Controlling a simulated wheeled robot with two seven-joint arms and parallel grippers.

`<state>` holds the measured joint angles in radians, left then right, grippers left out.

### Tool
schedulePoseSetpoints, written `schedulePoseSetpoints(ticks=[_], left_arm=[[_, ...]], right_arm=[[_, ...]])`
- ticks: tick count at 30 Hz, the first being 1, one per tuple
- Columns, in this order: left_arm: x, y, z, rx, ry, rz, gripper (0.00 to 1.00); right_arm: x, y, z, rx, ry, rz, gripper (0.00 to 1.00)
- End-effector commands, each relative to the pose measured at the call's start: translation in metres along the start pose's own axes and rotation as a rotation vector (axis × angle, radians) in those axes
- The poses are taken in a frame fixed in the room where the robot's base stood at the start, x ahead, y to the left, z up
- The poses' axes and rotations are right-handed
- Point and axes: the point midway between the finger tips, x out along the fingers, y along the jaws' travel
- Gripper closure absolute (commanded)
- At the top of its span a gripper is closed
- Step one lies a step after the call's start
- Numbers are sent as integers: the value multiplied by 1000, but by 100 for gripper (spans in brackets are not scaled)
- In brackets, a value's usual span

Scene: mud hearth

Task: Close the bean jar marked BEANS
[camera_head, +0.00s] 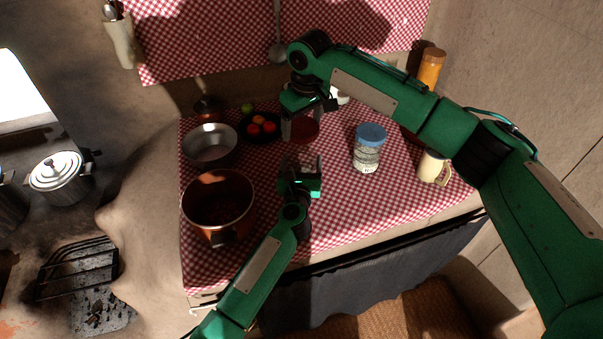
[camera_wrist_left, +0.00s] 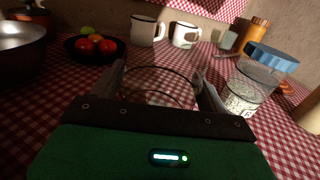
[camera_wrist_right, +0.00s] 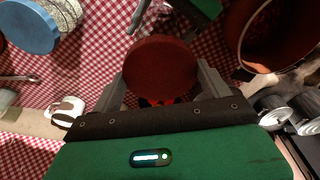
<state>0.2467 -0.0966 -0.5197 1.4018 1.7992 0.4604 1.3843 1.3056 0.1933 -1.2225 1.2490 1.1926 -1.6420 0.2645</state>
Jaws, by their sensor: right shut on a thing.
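My right gripper (camera_head: 301,122) is shut on a dark red round lid (camera_wrist_right: 160,68), which also shows in the head view (camera_head: 304,131). My left gripper (camera_head: 302,162) is just below it in the head view, with its fingers apart. Between these fingers, the left wrist view shows the faint round outline of a clear glass vessel (camera_wrist_left: 158,100). Its contents are hard to see, and no BEANS mark is readable. I cannot tell whether the fingers touch the glass. The lid is apart from the left gripper.
A blue-lidded jar (camera_head: 368,150) with pale contents stands to the right, a cream mug (camera_head: 432,167) beyond it. A copper pot (camera_head: 217,203), a steel bowl (camera_head: 210,146) and a dark fruit bowl (camera_head: 247,138) stand left. The checked cloth's front right is clear.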

Motion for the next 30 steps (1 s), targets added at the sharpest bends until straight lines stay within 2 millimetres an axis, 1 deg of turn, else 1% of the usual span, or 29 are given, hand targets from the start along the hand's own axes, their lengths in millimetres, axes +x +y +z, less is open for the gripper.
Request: schedulePoseSetpoints(ticks=[1,7,11,14,18,21,30], left_arm=[[0,0,0,0,0,0,34],[0,0,0,0,0,0,73],[0,0,0,0,0,0,73],[0,0,0,0,0,0,73],[0,0,0,0,0,0,73],[0,0,0,0,0,0,73],[0,0,0,0,0,0,73]], right_arm=[[0,0,0,0,0,0,43],[0,0,0,0,0,0,43],[4,0,1,0,-1,-1,43],[15,0,2,1,-1,-2,43],[36,-1,5,1,-2,-3,43],[48,0,6,0,1,-1,43],[49,0,6,0,2,0,43]])
